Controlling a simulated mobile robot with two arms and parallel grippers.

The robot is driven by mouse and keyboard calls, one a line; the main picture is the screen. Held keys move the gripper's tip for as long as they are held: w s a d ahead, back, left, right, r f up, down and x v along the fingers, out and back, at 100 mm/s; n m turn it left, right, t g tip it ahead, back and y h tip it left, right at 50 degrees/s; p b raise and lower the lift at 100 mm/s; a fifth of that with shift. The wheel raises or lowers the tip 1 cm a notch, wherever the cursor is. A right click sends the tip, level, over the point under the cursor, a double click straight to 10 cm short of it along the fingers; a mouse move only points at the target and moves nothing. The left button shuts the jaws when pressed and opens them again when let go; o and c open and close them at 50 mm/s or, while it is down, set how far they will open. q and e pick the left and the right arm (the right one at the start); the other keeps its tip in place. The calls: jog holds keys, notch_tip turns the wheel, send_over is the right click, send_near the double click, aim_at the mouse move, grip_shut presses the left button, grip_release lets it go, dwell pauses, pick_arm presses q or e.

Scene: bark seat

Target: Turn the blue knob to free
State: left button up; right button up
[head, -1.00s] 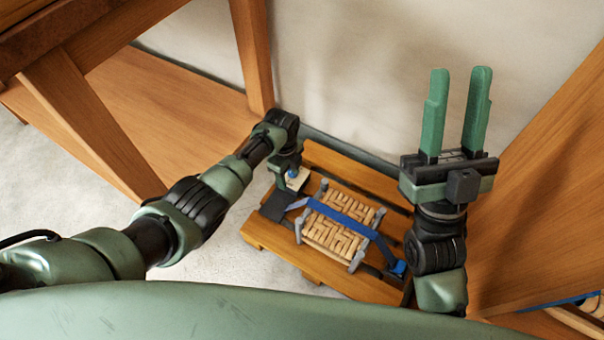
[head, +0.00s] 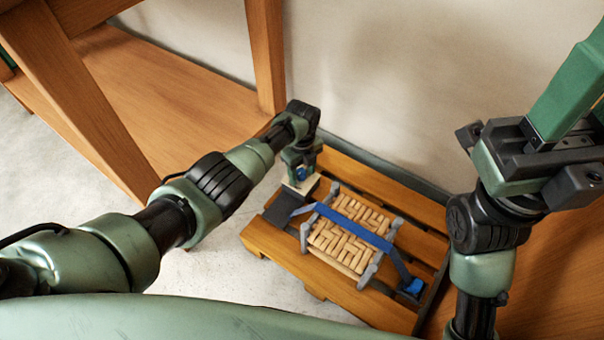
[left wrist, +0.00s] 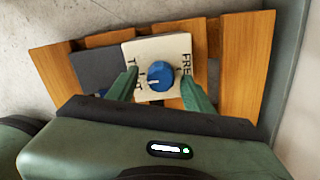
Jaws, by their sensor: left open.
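The blue knob (left wrist: 160,75) sits on a cream plate (left wrist: 143,50) in the left wrist view. The lettering "FREE" shows on the plate's right side, and partly hidden letters starting with "T" on its left. My left gripper (left wrist: 158,90) is open, its green fingers on either side of the knob; I cannot tell whether they touch it. In the head view the knob (head: 300,173) shows small under my left gripper (head: 299,178). My right gripper (head: 590,95) is raised at the right edge, its fingertips cut off by the frame.
A wooden pallet (head: 262,236) carries the plate, a dark pad (head: 279,208) and a woven seat (head: 345,240) with grey legs and a blue strap (head: 352,226) across it. Wooden furniture stands at left and right. A wall (head: 400,60) rises behind.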

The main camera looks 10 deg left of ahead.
pick_arm(q)
grip_shut()
